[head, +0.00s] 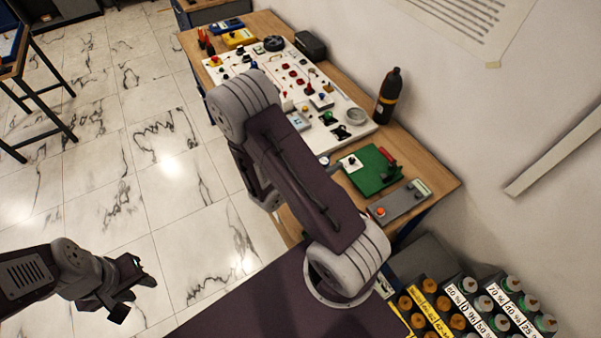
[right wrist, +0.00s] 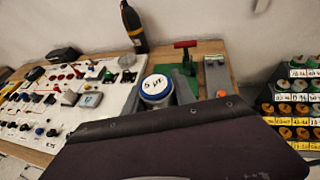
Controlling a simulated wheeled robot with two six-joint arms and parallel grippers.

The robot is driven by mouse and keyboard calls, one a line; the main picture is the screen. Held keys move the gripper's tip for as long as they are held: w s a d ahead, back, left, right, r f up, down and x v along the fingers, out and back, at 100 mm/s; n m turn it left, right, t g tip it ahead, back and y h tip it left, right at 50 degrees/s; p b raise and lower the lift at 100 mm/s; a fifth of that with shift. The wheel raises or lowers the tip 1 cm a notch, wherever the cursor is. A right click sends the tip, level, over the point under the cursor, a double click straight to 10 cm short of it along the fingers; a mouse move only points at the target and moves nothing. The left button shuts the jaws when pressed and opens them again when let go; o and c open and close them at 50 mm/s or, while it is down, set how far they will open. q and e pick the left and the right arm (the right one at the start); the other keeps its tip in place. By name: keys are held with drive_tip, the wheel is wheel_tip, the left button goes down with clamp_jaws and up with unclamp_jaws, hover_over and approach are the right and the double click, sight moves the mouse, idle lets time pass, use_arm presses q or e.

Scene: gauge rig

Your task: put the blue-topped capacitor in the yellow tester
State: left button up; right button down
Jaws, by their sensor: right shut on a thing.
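The blue-topped capacitor (right wrist: 155,87) has a white top label and a blue rim; it stands roughly upright in the right wrist view. My right gripper (right wrist: 158,98) is shut on it; its grey fingers show beside the capacitor. In the head view my right arm hides most of that gripper, and a small piece of the capacitor's top (head: 324,160) seems to show beside the arm. A yellow device (head: 240,38), which may be the yellow tester, lies at the table's far end, well away from the capacitor. My left gripper (head: 133,297) is open and empty over the floor.
A white board (head: 350,132) with many small parts covers much of the wooden table. A dark bottle (head: 388,97) stands by the wall. A green board with a red lever (head: 372,170) and a grey device (head: 400,203) lie nearer. Racks of jars (head: 470,310) stand lower right.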

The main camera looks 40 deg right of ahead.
drive_tip(key=w+f, duration=0.1)
drive_tip(key=w, duration=0.2)
drive_tip(key=w+a+f+b, duration=0.1)
drive_tip(key=w+f, duration=0.1)
drive_tip(key=w+a+f+b, duration=0.1)
drive_tip(key=w+f, duration=0.1)
drive_tip(key=w, duration=0.1)
drive_tip(key=shift+w+a+f, duration=0.25)
drive_tip(key=shift+w, duration=0.1)
drive_tip(key=shift+f+b, duration=1.95)
drive_tip(key=shift+f, duration=0.25)
drive_tip(key=c, duration=1)
unclamp_jaws()
drive_tip(key=shift+r, duration=0.15)
